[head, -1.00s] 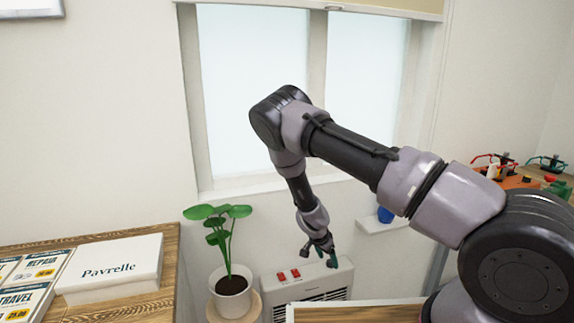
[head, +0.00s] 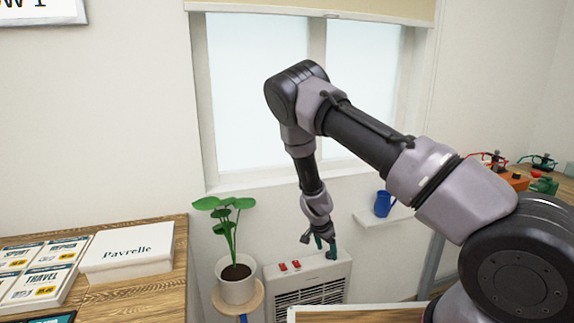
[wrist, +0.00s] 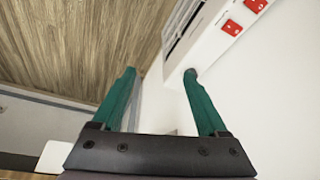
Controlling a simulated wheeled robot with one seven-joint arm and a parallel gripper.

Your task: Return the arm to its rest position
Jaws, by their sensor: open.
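My arm reaches from the right side of the head view, up to a bent elbow in front of the window, then down.
A potted plant (head: 237,285) stands on a round stool (head: 252,302) left of the heater. A wooden table (head: 150,299) at left bears a white box (head: 128,252) and leaflets (head: 42,277). A blue jug (head: 382,204) stands on a small ledge (head: 372,218) below the window (head: 250,100).

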